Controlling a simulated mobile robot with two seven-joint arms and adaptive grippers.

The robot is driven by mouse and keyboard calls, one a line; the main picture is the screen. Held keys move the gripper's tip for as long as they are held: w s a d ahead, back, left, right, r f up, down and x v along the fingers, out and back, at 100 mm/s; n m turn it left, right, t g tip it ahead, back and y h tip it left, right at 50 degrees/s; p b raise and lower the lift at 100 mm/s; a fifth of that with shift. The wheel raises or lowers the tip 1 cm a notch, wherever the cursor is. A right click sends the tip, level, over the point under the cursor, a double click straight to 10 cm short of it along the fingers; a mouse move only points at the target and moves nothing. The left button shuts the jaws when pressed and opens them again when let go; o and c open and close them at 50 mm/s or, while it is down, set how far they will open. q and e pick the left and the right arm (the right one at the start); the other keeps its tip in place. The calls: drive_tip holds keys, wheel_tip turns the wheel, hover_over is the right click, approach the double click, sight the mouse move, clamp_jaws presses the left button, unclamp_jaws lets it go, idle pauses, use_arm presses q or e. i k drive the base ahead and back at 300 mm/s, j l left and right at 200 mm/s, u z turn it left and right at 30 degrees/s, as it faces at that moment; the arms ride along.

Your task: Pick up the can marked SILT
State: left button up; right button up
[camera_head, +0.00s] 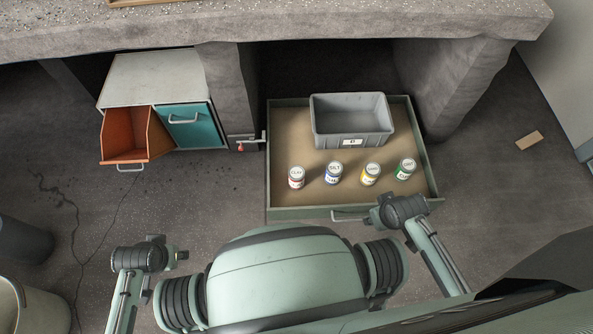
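Several small cans stand upright in a row in an open drawer (276,190). The can with the blue band (334,174) is second from the left, and its small lettering seems to read SILT. A red-banded can (297,178) stands left of it; a yellow-banded can (371,174) and a green-banded can (405,169) stand to its right. My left gripper (182,255) is over the floor, left of and in front of the drawer, apart from the cans. My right gripper (376,214) is at the drawer's front edge, near its handle. Finger openings are too small to judge.
A grey crate (350,117) stands at the back of the drawer, behind the cans. A cabinet (155,80) with an open orange bin (127,142) and a teal front stands left. A concrete bench (300,25) overhangs behind. A wooden block (529,142) lies on the right floor.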

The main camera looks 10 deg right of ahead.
sight(335, 169)
drive_tip(key=l+z, duration=0.1)
drive_tip(key=z, duration=0.3)
drive_tip(key=i+l+z, duration=0.1)
drive_tip(key=z, duration=0.35)
drive_tip(key=i+z, duration=0.15)
drive_tip(key=z, duration=0.25)
drive_tip(key=u, duration=0.65)
drive_tip(key=l, duration=0.15)
drive_tip(key=i+l, duration=0.15)
drive_tip(key=l, duration=0.2)
